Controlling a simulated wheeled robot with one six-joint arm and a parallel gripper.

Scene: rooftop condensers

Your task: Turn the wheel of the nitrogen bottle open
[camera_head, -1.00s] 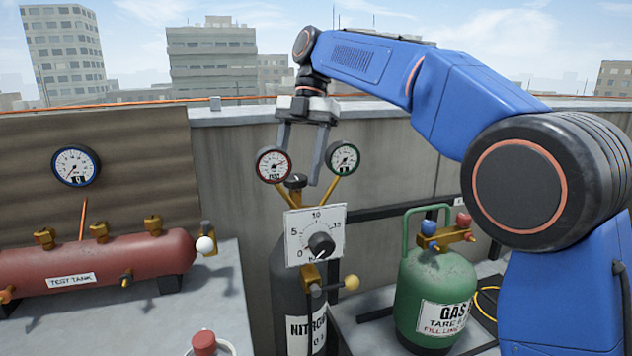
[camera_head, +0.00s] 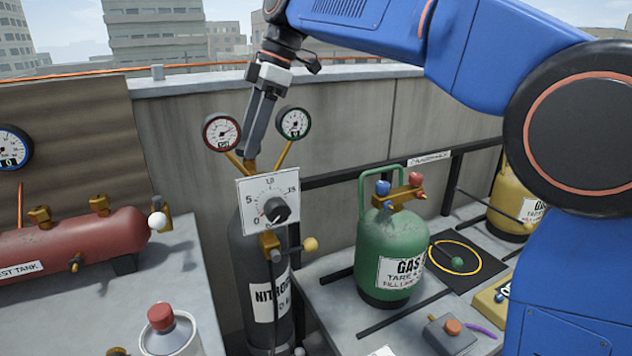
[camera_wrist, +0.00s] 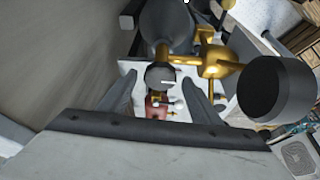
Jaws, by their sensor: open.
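The dark grey nitrogen bottle (camera_head: 248,270) stands upright behind the corner between two benches. Two round gauges, red-rimmed (camera_head: 222,132) and green-rimmed (camera_head: 294,122), rise above it on brass stems. A white dial plate (camera_head: 250,190) with a black knob (camera_head: 276,209) is on its front. My gripper (camera_head: 251,152) points down over the bottle's top, between the gauges, and hides the wheel in the head view.
A red test tank (camera_head: 75,232) lies on the left bench. A green gas cylinder (camera_head: 390,250) and a yellow one (camera_head: 513,205) stand to the right. A concrete wall (camera_head: 350,125) runs close behind. Brass fittings (camera_wrist: 215,60) crowd the gripper's right side in the wrist view.

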